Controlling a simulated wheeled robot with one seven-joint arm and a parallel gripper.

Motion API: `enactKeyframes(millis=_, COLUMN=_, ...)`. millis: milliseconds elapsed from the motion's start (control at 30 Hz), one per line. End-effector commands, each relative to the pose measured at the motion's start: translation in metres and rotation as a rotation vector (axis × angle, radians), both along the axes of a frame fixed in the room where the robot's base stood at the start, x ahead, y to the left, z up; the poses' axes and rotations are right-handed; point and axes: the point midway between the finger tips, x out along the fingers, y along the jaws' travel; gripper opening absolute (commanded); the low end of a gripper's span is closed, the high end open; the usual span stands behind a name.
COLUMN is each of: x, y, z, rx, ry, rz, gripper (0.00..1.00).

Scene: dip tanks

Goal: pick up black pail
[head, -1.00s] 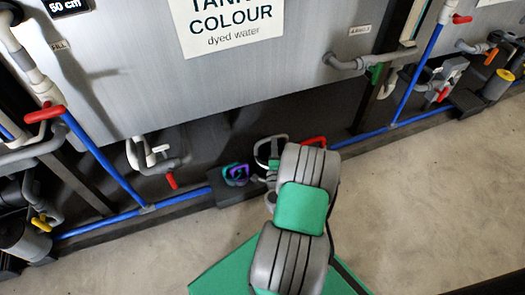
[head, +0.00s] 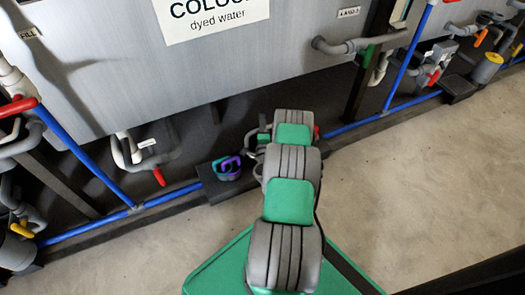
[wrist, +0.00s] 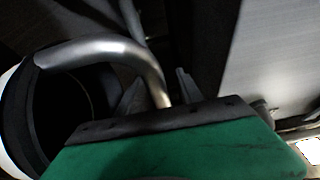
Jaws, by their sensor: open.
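In the wrist view, a dark round opening with a pale outer edge (wrist: 15,125) fills the left side; I cannot tell for sure whether it is the black pail. A thick grey bent bar (wrist: 95,50) arches over it and comes down near my gripper (wrist: 158,92). The fingers are open, one on each side of the bar's lower end, as far as the dim view shows. In the head view, my arm hides the gripper and most of what is in front of it. No black pail stands out clearly there.
A large grey tank (head: 180,70) stands above the working spot. A purple and teal ring-shaped thing (head: 226,168) sits on a dark block left of my arm. Blue pipes (head: 165,198) run low along the tanks. Bare concrete floor (head: 430,165) is free at the right.

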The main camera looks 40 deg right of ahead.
Motion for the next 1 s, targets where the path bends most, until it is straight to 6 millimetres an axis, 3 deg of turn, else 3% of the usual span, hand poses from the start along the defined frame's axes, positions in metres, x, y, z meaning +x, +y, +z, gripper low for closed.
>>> enactKeyframes(millis=300, x=0.0027, y=-0.0021, z=0.0007, rx=0.001, ry=-0.001, rz=0.000, gripper=0.42)
enactKeyframes(millis=800, x=0.0026, y=-0.0021, z=0.0006, rx=0.001, ry=-0.001, rz=0.000, gripper=0.02)
enactKeyframes(millis=1000, x=0.0026, y=-0.0021, z=0.0006, rx=0.001, ry=-0.001, rz=0.000, gripper=0.00)
